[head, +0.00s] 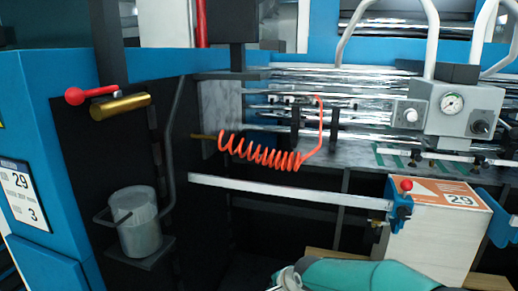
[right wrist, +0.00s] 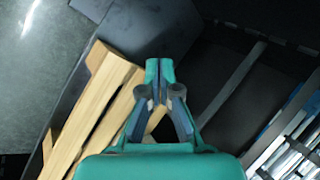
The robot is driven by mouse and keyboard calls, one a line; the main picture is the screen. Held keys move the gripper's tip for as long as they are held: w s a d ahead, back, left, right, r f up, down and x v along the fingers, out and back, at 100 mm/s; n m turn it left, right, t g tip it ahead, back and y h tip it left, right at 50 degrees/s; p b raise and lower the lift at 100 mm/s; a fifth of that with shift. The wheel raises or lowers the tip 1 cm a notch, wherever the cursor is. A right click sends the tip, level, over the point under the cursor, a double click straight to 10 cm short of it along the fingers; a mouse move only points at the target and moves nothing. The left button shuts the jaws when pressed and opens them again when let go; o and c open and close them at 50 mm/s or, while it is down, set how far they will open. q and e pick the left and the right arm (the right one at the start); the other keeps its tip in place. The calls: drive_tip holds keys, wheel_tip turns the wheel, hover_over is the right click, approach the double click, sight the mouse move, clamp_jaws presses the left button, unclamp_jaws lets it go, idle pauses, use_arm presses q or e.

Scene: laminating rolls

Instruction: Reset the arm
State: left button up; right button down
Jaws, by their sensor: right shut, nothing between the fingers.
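My right gripper (right wrist: 160,72) shows in the right wrist view with its two teal-tipped fingers together and nothing between them. It is over a wooden pallet (right wrist: 93,112) and dark floor, apart from both as far as I can tell. In the head view, a teal and grey part of my right arm (head: 350,275) comes in at the bottom edge, in front of the labelled box. The fingertips cannot be made out there. My left gripper is not in view.
Behind are machine rollers, a gauge block (head: 455,108) and a coiled orange hose (head: 262,152). A metal bucket (head: 136,225) is at left.

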drive_tip(key=s+d+f+g, duration=0.2)
drive_tip(key=s+d+f, duration=0.2)
drive_tip(key=s+f, duration=0.5)
drive_tip(key=s+d+f+g, duration=0.2)
drive_tip(key=s+d+f, duration=0.4)
drive_tip(key=f, duration=0.5)
drive_tip(key=s+a+f+n, duration=0.1)
drive_tip(key=s+n, duration=0.4)
drive_tip(key=s, duration=0.4)
drive_tip(key=s+f+n+g, duration=0.1)
drive_tip(key=s+n, duration=0.3)
drive_tip(key=s, duration=0.5)
drive_tip(key=shift+s+a+f+n+y, duration=0.3)
drive_tip(key=shift+a+f+n, duration=0.1)
drive_tip(key=shift+f, duration=0.2)
